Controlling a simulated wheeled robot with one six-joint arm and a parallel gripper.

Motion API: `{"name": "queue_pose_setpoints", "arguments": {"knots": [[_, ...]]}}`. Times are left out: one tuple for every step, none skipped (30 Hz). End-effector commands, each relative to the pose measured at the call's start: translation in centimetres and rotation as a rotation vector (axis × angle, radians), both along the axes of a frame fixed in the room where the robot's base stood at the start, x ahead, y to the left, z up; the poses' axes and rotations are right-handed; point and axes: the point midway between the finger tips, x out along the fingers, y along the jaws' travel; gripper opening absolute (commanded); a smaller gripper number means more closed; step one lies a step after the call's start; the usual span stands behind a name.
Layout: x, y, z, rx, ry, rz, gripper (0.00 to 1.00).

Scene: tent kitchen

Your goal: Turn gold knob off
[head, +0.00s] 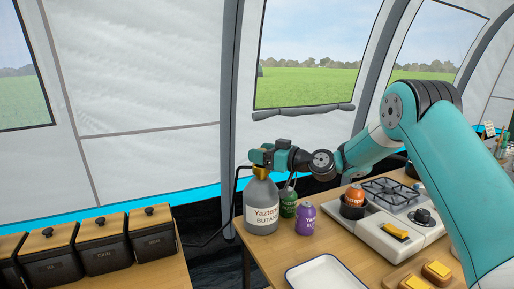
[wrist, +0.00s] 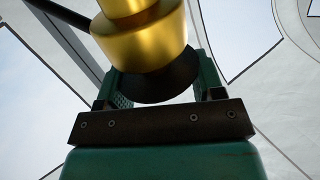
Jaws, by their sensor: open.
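The gold knob (wrist: 140,38) fills the upper middle of the wrist view, above a dark round collar. It lies between the two green fingers of my gripper (wrist: 158,92), which are apart. In the head view the gold knob (head: 260,172) sits on top of a large grey butane bottle (head: 261,205) at the table's left end. My gripper (head: 262,157) is at the bottle's top there and partly hides the knob. Whether the fingers touch the knob cannot be told.
A green canister (head: 289,202) and a purple canister (head: 305,219) stand right of the bottle. A camping stove (head: 385,233) carries an orange canister (head: 355,196) in a dark pot. A white tray (head: 325,274) lies in front. Black bins (head: 104,250) stand at the left.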

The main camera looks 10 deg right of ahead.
Motion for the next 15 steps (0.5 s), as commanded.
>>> {"name": "queue_pose_setpoints", "arguments": {"knots": [[0.44, 0.50, 0.14, -0.001, -0.001, 0.001, 0.62], [0.64, 0.72, 0.13, -0.001, -0.001, 0.001, 0.62], [0.87, 0.92, 0.09, -0.001, -0.001, 0.001, 0.62], [1.01, 1.03, 0.05, 0.000, 0.000, 0.000, 0.62], [1.12, 1.13, 0.03, 0.000, 0.000, 0.000, 0.62], [1.24, 1.22, 0.02, -0.001, -0.001, -0.001, 0.62], [1.29, 1.28, 0.02, -0.001, -0.001, -0.001, 0.62], [1.33, 1.32, 0.01, -0.001, -0.001, -0.001, 0.62], [1.35, 1.34, 0.00, -0.001, -0.001, -0.001, 0.62], [1.36, 1.34, -0.01, -0.001, -0.001, -0.001, 0.62], [1.35, 1.34, -0.01, -0.001, -0.001, -0.001, 0.62], [1.35, 1.32, -0.02, -0.001, -0.001, -0.001, 0.62], [1.34, 1.32, -0.02, -0.001, -0.001, -0.001, 0.62], [1.34, 1.32, -0.02, -0.001, -0.001, -0.001, 0.62], [1.34, 1.30, -0.02, -0.001, -0.001, -0.001, 0.59]]}}
